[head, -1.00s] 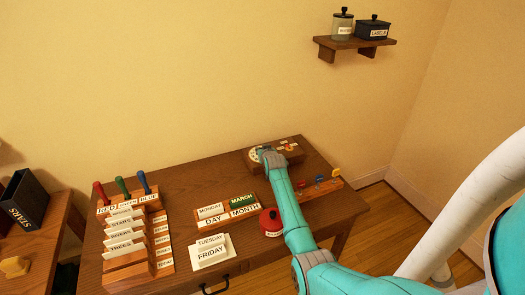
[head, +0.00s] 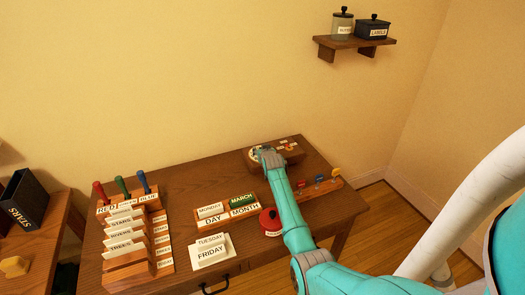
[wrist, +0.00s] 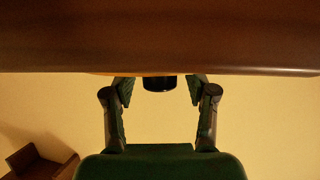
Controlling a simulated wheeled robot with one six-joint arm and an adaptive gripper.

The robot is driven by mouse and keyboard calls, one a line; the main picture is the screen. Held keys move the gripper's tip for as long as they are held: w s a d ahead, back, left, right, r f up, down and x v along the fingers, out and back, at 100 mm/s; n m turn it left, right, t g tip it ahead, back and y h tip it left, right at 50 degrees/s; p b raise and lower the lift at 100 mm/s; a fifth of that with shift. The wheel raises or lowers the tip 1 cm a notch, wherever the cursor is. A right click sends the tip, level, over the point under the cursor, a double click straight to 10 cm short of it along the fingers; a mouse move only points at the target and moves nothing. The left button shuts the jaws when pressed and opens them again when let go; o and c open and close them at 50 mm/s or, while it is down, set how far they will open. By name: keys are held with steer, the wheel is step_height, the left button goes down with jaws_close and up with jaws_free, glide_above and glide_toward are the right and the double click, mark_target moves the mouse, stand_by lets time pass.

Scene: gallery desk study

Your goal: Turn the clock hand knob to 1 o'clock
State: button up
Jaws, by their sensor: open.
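The clock face (head: 254,153) is a pale dial on the left of a wooden box (head: 290,155) at the back right of the desk. My gripper (head: 264,152) is at the dial and hides much of it, including where the hand points. In the wrist view a short black knob (wrist: 160,83) sticks out from a brown wooden surface (wrist: 160,40). My gripper (wrist: 160,92) is open there, with one fingertip on each side of the knob. Gaps show between the fingertips and the knob.
A red domed object (head: 270,222) stands beside my forearm. Coloured knobs (head: 320,180) sit on a wooden strip right of the arm. The calendar blocks (head: 228,211) and a card rack (head: 130,240) are to the left. A wall shelf (head: 355,44) is high above.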

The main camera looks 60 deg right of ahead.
steer(key=v, duration=1.2)
steer(key=shift+w, duration=0.1)
stand_by(0.4)
